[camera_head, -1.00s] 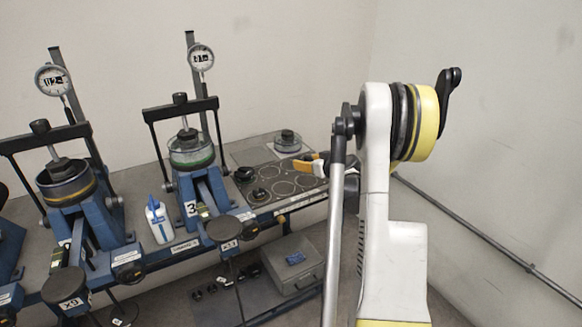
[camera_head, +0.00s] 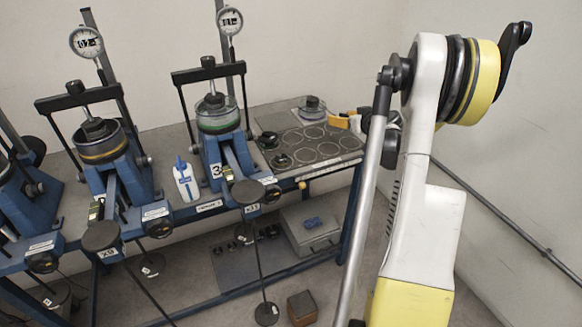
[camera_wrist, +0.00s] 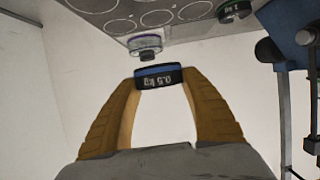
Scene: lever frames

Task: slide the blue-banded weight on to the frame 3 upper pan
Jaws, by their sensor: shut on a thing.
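The blue-banded weight (camera_wrist: 159,80), a small black piece marked 0.5 kg, is between the fingertips of my gripper (camera_wrist: 160,76) in the wrist view. My gripper is shut on it, clear of the bench. In the head view the orange fingers of my gripper (camera_head: 345,122) show by the right end of the bench, apart from frame 3; the weight cannot be made out there. Frame 3 (camera_head: 213,160) stands left of my gripper, with a number 3 label. Its upper pan (camera_head: 247,193) is a dark round disc at the front, on a hanger rod, with no weight seen on it.
A weight board (camera_head: 322,163) with round outlines lies right of frame 3, carrying dark weights (camera_head: 268,139). A white bottle (camera_head: 186,182) stands left of frame 3. A lower pan (camera_head: 267,313) hangs under the upper pan.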

